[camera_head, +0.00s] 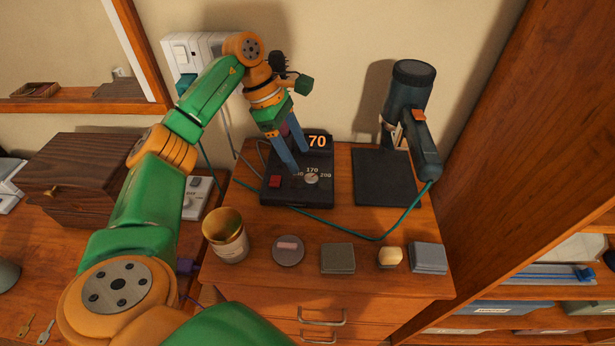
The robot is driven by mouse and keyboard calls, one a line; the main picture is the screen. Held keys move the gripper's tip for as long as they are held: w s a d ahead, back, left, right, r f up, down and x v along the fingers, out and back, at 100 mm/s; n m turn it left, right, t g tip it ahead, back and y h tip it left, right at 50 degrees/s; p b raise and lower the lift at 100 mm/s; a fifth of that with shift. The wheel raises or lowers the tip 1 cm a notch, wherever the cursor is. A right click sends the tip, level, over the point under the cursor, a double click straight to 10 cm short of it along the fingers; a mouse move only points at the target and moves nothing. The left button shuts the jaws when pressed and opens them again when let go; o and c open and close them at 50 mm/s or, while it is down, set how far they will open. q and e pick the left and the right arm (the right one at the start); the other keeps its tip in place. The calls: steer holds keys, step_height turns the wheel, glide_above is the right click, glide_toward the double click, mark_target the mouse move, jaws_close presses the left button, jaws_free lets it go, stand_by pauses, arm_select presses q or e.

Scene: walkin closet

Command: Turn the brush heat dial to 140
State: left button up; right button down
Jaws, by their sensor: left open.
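The heat control is a black box (325,195) on the wooden cabinet top, with a lit orange display (317,142) whose visible digits read 70; more may be hidden by my gripper. Its round, light dial (312,178) sits on the sloping face, with the marks 170 and 200 readable; the left mark is partly covered. A red switch (275,182) is to the left of the dial. My left gripper (299,161) is open, its two blue-grey fingers pointing down over the box, just above and left of the dial. I cannot tell whether they touch the box. My right gripper is out of view.
A dark hair dryer (408,95) stands at the back right by a flat black mat (384,178), its teal cord crossing the top. A gold-topped jar (227,236), round tin (288,250) and small blocks line the front. A wooden box (85,175) is left.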

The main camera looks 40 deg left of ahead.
mark_target(309, 177)
arm_select(q)
steer(key=p+x, duration=0.1)
steer(key=x, duration=0.3)
steer(key=shift+d+f, duration=0.2)
steer(key=shift+f, duration=0.15)
steer(key=shift+w+d+f, duration=0.1)
steer(key=shift+d+f, duration=0.05)
steer(key=shift+f, duration=0.4)
jaws_close()
